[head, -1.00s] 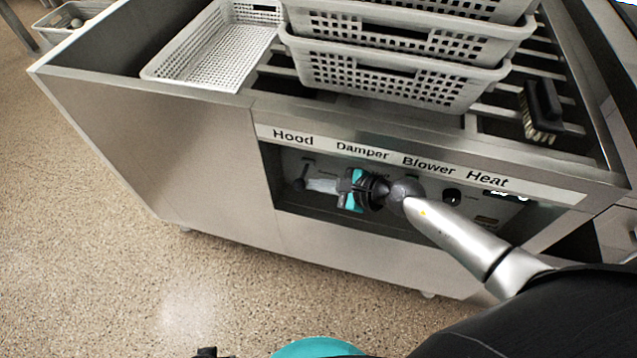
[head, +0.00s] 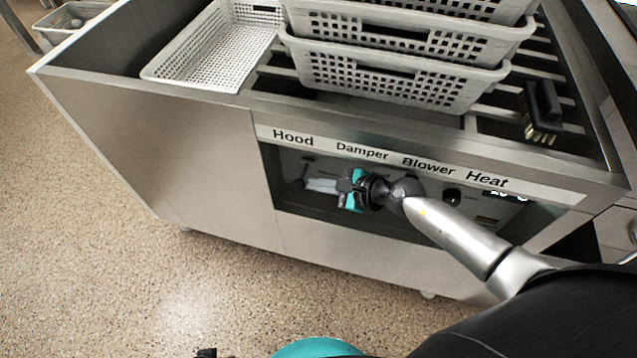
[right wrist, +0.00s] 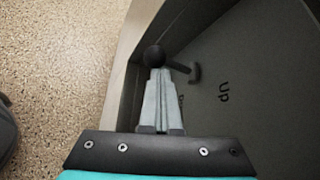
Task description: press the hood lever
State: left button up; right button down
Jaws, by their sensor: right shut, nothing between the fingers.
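The hood lever is a dark lever with a round black knob (head: 299,184), below the word Hood at the left end of the recessed control panel. My right gripper (head: 309,185) has its grey fingers pointing left at this knob. In the right wrist view the fingers (right wrist: 155,78) are shut together and empty. The lever's black ball (right wrist: 154,57) sits just past their tips and partly overlaps them, its stem running right to the panel. I cannot tell whether they touch. My left gripper is not in view.
The label strip (head: 420,169) reads Hood, Damper, Blower, Heat. A black knob (head: 452,196) sits farther right on the panel. Perforated baskets (head: 390,83) and a brush (head: 542,108) rest on top of the steel unit. The panel's recess edge (right wrist: 131,75) lies close left of the fingers.

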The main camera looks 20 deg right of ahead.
jog(key=shift+a+r+p, duration=0.2)
jog(key=shift+r+p, duration=0.6)
jog(key=shift+r, duration=0.15)
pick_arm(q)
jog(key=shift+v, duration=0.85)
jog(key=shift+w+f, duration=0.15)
pick_arm(e)
jog(key=shift+f, duration=0.1)
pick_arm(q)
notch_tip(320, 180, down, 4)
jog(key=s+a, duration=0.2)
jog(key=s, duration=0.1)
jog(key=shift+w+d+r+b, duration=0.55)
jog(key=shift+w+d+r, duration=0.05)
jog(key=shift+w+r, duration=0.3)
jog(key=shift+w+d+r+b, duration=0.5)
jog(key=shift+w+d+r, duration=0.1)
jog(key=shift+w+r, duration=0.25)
pick_arm(e)
jog(key=s+d, duration=0.8)
jog(key=s, duration=0.2)
jog(key=shift+d+r, duration=0.35)
